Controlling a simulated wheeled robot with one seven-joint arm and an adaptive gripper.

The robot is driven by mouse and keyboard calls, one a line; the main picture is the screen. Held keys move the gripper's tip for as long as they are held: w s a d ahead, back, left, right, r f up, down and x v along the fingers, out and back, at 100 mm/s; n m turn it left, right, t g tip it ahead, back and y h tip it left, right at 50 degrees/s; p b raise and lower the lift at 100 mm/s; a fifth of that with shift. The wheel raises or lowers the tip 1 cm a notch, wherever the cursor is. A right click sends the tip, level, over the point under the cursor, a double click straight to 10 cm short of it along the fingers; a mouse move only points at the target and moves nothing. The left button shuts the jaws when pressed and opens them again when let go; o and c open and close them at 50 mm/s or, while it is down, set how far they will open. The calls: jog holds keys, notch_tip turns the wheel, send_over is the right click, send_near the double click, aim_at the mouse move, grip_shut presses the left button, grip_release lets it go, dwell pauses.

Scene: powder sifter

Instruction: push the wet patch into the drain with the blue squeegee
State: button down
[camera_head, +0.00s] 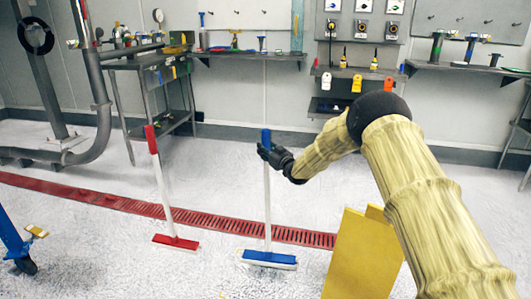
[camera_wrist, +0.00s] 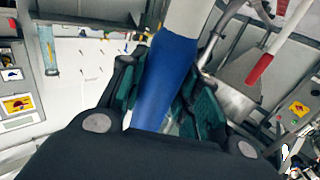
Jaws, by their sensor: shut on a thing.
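The blue squeegee (camera_head: 268,257) stands upright in the head view, its blue head low at the floor on the near side of the drain. My gripper (camera_head: 268,152) is shut on its blue grip near the top of the white pole. In the wrist view the blue grip (camera_wrist: 167,80) lies between the dark green finger pads of my gripper (camera_wrist: 165,95). The drain (camera_head: 205,218) is a long red slotted channel running across the floor. I cannot make out a clear wet patch on the speckled pale floor.
A red squeegee (camera_head: 175,242) stands upright to the left, near the drain. A yellow board (camera_head: 362,255) stands to the right of the blue squeegee, partly behind my arm. A blue wheeled stand (camera_head: 18,245) is at the left edge. Wall shelves (camera_head: 340,72) and a bench lie behind.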

jog(key=shift+w+d+r, duration=0.1)
jog(key=shift+w+d, duration=0.2)
jog(key=shift+w, duration=0.55)
jog(key=shift+w+d+b, duration=0.3)
jog(key=shift+w+b, duration=0.1)
jog(key=shift+w, duration=0.55)
jog(key=shift+w+d+b, duration=0.3)
jog(key=shift+w+b, duration=0.1)
jog(key=shift+w, duration=0.55)
jog(key=shift+w, duration=0.1)
